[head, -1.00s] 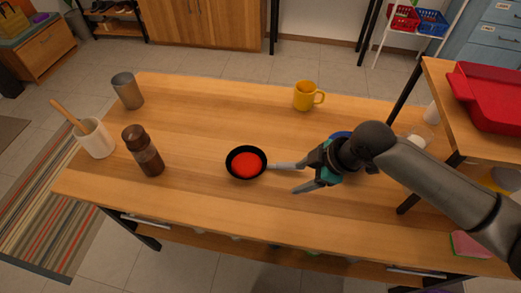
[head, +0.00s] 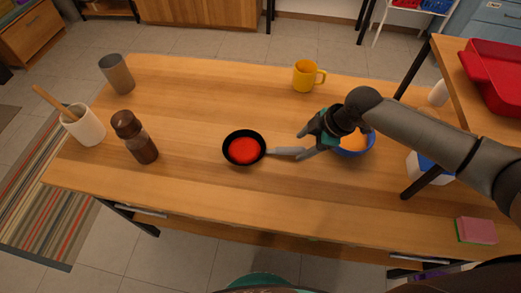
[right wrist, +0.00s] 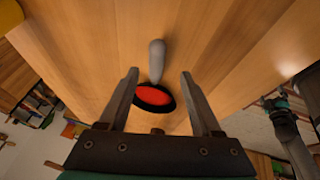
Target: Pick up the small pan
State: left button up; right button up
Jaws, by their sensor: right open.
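The small pan (head: 243,148) is black with a red inside and a grey handle (head: 287,152) pointing right. It sits flat on the wooden table near the middle. My right gripper (head: 299,147) is open at the handle's right end, its fingers pointing toward the pan. In the right wrist view the pan (right wrist: 153,98) appears between the two open fingers (right wrist: 159,72), with the handle pointing up the picture. I cannot tell whether a finger touches the handle. What looks like my left gripper (right wrist: 272,99) shows small at that view's right edge; its jaws are unclear.
A blue bowl (head: 357,145) with orange contents stands behind my right gripper. A yellow mug (head: 306,76) is at the back. A brown shaker (head: 135,138), grey cup (head: 117,73) and white utensil pot (head: 84,126) stand left. A raised shelf with a red tray (head: 494,76) is right.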

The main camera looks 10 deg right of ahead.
aim_at(293, 149)
jog(key=shift+w+b+x, duration=0.15)
jog(key=shift+b+x, duration=0.2)
jog(key=shift+x, duration=1)
jog(key=shift+w+b+x, duration=0.15)
jog(key=shift+b+x, duration=0.2)
jog(key=shift+x, duration=1)
grip_shut()
jog(key=shift+r, duration=0.1)
